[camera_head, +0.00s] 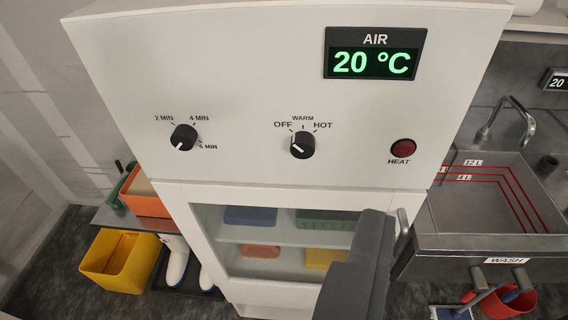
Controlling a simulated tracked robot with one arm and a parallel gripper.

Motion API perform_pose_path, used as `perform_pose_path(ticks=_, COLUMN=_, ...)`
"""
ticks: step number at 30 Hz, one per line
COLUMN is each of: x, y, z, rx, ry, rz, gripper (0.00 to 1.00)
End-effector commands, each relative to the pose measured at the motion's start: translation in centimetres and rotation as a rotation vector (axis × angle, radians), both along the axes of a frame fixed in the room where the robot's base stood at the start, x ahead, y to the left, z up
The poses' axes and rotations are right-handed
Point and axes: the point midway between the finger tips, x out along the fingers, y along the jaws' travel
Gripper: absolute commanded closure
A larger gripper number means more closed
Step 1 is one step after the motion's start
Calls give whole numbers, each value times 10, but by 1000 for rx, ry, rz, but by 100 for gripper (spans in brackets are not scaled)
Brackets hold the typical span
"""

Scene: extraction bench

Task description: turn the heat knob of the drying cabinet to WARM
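The drying cabinet (240,70) is a white box filling the middle of the view. Its heat knob (303,145) is round and black, with OFF at its upper left, WARM above and HOT at its upper right. The knob's white mark lies on its left side, towards OFF rather than WARM. The display (375,54) reads AIR 20 °C. The HEAT lamp (403,148) is dark red. My gripper (362,258) shows as a dark grey shape at the lower right, below the knob and apart from it in the picture. Its finger opening cannot be made out.
A timer knob (184,138) is left of the heat knob. The glazed door (208,240) has a handle (402,222) at right; coloured items lie on shelves behind it. A sink (500,195) stands right. A yellow bin (120,260) and white boots (177,260) are lower left.

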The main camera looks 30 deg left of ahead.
Motion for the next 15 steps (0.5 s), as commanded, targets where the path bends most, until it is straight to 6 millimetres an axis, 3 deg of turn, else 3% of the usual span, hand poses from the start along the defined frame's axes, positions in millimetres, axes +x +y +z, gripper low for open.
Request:
perform_pose_path(ticks=1, x=20, y=18, z=-18, rx=-21, ry=29, rz=48, gripper=46)
perform_pose_path(ticks=6, x=64, y=72, z=-79, rx=-95, ry=62, rz=180, gripper=46)
perform_pose_path(ticks=12, x=82, y=113, z=-126, rx=-148, ry=80, rz=273, gripper=46)
perform_pose_path(ticks=15, x=86, y=120, z=-134, rx=-157, ry=76, rz=288, gripper=46)
